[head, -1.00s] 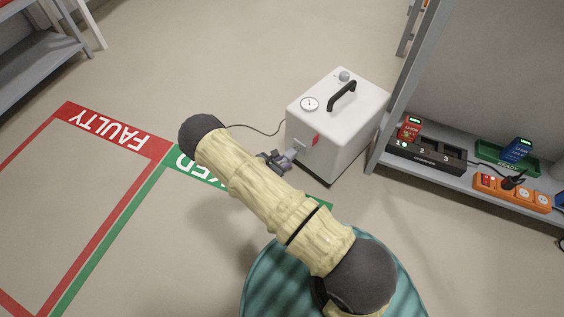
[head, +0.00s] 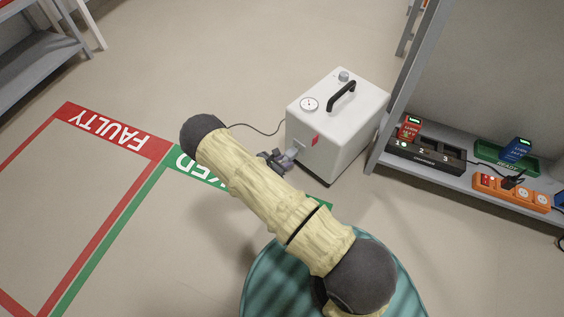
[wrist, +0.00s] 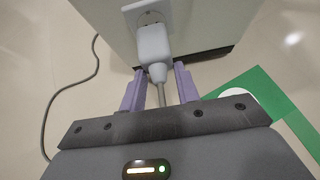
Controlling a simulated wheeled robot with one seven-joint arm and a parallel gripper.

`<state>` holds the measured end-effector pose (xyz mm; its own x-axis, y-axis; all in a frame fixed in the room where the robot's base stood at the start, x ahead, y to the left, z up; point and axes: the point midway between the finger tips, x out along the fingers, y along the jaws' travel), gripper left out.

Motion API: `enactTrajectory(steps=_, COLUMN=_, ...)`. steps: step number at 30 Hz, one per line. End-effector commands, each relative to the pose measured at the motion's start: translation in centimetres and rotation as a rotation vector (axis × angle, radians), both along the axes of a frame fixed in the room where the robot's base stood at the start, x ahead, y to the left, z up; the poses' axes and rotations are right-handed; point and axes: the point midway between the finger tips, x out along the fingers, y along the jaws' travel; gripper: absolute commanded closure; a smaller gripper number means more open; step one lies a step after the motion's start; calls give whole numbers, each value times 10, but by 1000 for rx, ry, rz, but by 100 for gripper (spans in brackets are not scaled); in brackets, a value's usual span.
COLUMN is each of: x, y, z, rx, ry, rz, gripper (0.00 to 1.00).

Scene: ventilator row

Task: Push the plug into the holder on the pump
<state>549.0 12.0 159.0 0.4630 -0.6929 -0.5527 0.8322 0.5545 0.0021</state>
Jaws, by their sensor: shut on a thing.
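The white pump (head: 335,125) stands on the floor, with a gauge, a knob and a black handle on top. The holder (wrist: 148,13) is on its side wall, at the top of the wrist view. The pale grey plug (wrist: 154,44) is in front of the holder, its front end overlapping it. I cannot tell how deep the plug sits. My gripper (wrist: 158,74) is shut on the rear of the plug, one purple finger on each side. In the head view my gripper (head: 284,160) is beside the pump's left face, partly hidden by my arm.
A dark cable (wrist: 96,60) runs over the floor left of the pump. A grey shelf (head: 452,178) at right holds a battery charger, a green tray and an orange power strip (head: 510,193). Red and green floor markings lie at left, with clear floor around them.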

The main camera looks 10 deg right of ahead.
Motion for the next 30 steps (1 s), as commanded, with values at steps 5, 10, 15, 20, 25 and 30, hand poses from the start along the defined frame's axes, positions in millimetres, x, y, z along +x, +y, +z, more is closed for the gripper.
enactTrajectory(steps=5, x=2, y=-3, z=0, rx=-1, ry=-1, rz=0, gripper=100)
enactTrajectory(steps=10, x=3, y=-5, z=0, rx=-1, ry=-1, rz=0, gripper=100)
enactTrajectory(steps=15, x=5, y=-7, z=0, rx=-1, ry=-1, rz=0, gripper=100)
enactTrajectory(steps=20, x=6, y=-9, z=0, rx=-1, ry=0, rz=-1, gripper=100)
enactTrajectory(steps=25, x=8, y=-12, z=0, rx=-1, ry=-1, rz=-1, gripper=100)
enactTrajectory(steps=30, x=9, y=-14, z=0, rx=-1, ry=-1, rz=-1, gripper=100)
